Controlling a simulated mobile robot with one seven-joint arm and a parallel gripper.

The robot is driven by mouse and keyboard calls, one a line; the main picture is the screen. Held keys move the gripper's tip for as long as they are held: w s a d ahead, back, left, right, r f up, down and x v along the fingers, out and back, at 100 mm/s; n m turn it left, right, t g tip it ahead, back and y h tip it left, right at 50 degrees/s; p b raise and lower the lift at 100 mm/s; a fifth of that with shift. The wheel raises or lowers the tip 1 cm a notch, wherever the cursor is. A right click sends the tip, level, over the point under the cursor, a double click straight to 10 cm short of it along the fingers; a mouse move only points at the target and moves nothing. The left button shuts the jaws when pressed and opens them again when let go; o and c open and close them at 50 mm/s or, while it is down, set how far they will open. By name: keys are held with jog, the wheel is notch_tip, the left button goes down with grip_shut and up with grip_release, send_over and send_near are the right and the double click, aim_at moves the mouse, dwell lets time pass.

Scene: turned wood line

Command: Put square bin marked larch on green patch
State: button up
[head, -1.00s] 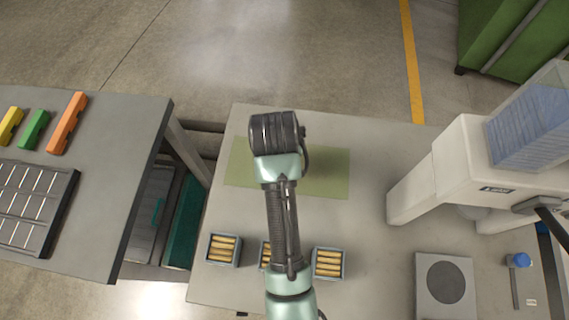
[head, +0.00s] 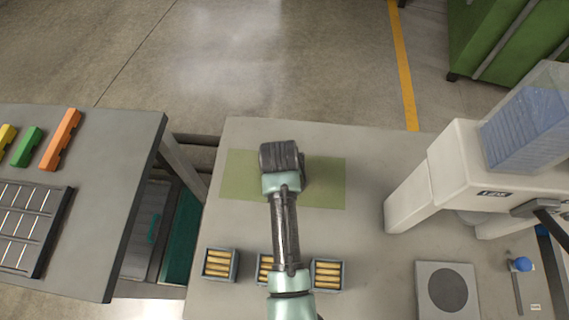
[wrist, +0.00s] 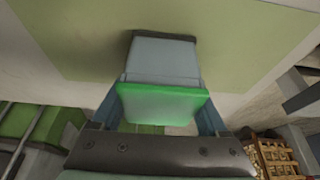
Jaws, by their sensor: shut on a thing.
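The green patch (head: 328,182) is a flat rectangle on the light worktable. My gripper (wrist: 160,95) is over it, hidden under my arm in the head view. In the wrist view its two blue fingers are shut on a small grey bin (wrist: 163,58) with a bright green part (wrist: 163,102) on the side nearest the camera. The bin's far end lies against the green patch (wrist: 80,40) in the picture. I cannot tell whether it touches the patch or hangs just above it. No larch marking can be read on it.
Several bins of wooden pieces stand in a row in front of the patch: left (head: 220,264), middle (head: 264,268), partly behind my arm, and right (head: 327,274). A white machine (head: 455,170) stands to the right. A side table (head: 110,190) is left, across a gap.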

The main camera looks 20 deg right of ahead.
jog(key=o, duration=1.4)
jog(key=shift+f, duration=0.1)
